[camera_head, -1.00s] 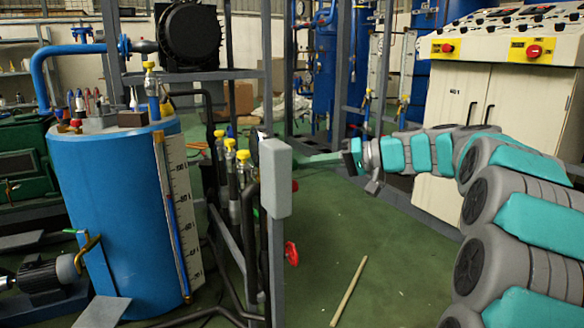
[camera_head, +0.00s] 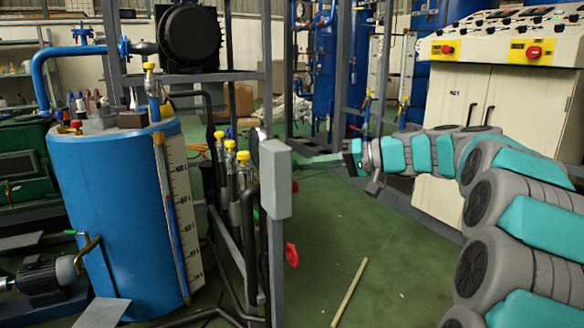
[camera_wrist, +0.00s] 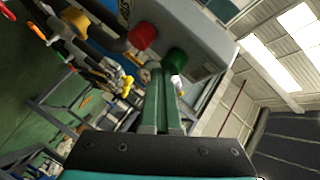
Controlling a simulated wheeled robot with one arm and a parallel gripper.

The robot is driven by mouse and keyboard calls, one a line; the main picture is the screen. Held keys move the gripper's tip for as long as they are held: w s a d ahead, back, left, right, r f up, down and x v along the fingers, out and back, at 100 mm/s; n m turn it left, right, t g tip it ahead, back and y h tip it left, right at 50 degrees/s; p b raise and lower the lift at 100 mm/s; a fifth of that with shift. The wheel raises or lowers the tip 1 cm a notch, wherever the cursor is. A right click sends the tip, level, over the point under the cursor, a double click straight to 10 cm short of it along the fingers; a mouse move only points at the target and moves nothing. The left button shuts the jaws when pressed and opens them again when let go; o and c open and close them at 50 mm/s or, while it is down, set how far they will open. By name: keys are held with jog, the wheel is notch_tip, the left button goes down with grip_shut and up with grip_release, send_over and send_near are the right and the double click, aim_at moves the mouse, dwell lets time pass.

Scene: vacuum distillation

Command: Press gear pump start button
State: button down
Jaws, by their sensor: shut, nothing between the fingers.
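A grey control box (camera_head: 275,178) is fixed on a grey post in the middle of the head view. In the wrist view the box (camera_wrist: 205,30) carries a green button (camera_wrist: 175,61) and a red button (camera_wrist: 141,37). In the head view only a bit of the red button (camera_head: 295,187) shows at the box's right edge, and the green button is hidden. My gripper (camera_head: 314,160) is shut and empty, its fingers pointing left at the box's button side. In the wrist view my fingertips (camera_wrist: 160,68) overlap the area just beside the green button; whether they touch it I cannot tell.
A blue tank (camera_head: 115,220) with a level scale stands left of the post. Yellow-capped valves (camera_head: 230,145) and a red handwheel (camera_head: 291,255) are close to the box. A cream control cabinet (camera_head: 505,110) stands at the right. Green floor between is mostly clear, with a wooden stick (camera_head: 349,292).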

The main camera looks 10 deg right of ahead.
jog(key=shift+w+d, duration=0.1)
jog(key=shift+d, duration=0.25)
jog(key=w+d+p, duration=0.1)
jog(key=d, duration=0.5)
jog(key=shift+w, duration=0.25)
dwell(0.6)
